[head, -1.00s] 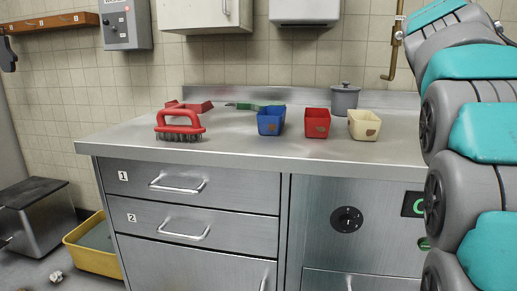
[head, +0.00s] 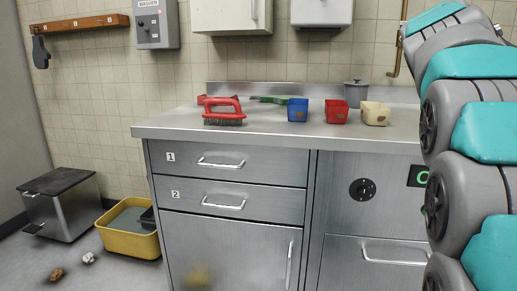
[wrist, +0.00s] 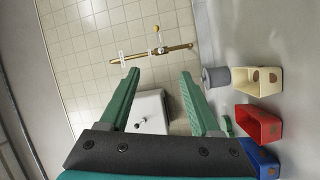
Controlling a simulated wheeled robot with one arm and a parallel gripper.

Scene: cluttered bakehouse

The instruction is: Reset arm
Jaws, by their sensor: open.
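My gripper (wrist: 160,98) shows in the wrist view with its two green fingers spread wide apart. Nothing is between the fingers; a white wall box and tiled wall show beyond them. In the head view my arm is folded up along the right edge, and the gripper itself is out of that picture. The arm is apart from the steel counter (head: 270,138) and the things on it.
On the counter stand a red brush (head: 223,113), a blue bin (head: 297,110), a red bin (head: 336,111), a cream bin (head: 375,114) and a grey pot (head: 356,93). A yellow tub (head: 130,240) and a pedal bin (head: 62,208) stand on the floor at left.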

